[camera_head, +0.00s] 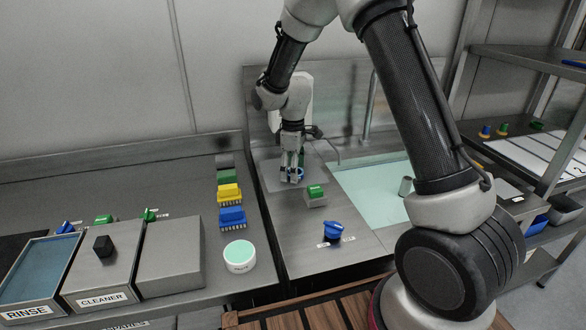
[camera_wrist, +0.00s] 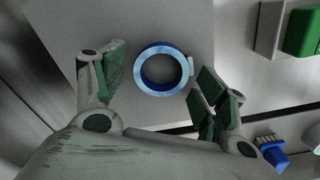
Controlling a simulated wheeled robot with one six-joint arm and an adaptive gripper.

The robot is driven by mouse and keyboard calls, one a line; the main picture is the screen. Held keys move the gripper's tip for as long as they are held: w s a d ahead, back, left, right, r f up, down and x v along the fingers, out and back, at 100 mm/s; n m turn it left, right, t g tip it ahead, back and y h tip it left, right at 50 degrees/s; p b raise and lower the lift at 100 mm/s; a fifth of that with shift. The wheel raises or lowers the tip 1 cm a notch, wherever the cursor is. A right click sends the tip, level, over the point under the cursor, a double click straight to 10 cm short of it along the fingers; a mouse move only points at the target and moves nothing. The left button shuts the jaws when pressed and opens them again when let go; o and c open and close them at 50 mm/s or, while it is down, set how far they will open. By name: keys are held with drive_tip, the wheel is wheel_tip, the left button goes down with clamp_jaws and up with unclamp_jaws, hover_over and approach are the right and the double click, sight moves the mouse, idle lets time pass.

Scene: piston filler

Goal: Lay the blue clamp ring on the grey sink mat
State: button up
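The blue clamp ring (camera_wrist: 143,69) lies flat on the grey sink mat (camera_wrist: 180,20) in the wrist view, with a small pale tab on its right side. In the head view the ring (camera_head: 296,178) shows at my fingertips, partly hidden by them. The mat (camera_head: 322,152) is a flat grey sheet on the metal counter left of the sink. My gripper (camera_wrist: 158,80) is open, with one green-padded finger on each side of the ring. A gap shows at the left finger; the right finger is close to the tab. The gripper (camera_head: 291,172) points down in the head view.
A green-topped block (camera_head: 316,195) and a blue-handled part (camera_head: 333,232) stand nearer on the counter. The water-filled sink (camera_head: 370,185) lies right, with a tap behind. A blue brush (camera_wrist: 272,150) shows in the wrist view.

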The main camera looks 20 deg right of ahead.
wheel_tip(320, 180, up, 12)
drive_tip(key=s+d+r+m+t, duration=0.2)
drive_tip(key=s+d+r+m, duration=0.3)
drive_tip(key=s+d+r, duration=0.6)
drive_tip(key=s+d+m+t, duration=0.1)
drive_tip(key=s+d+m, duration=0.1)
drive_tip(key=s, duration=0.8)
drive_tip(key=s+d+r+m+t, duration=0.1)
drive_tip(key=s+m, duration=0.4)
drive_tip(key=s, duration=0.5)
drive_tip(key=shift+s+d, duration=0.2)
drive_tip(key=shift+d, duration=0.5)
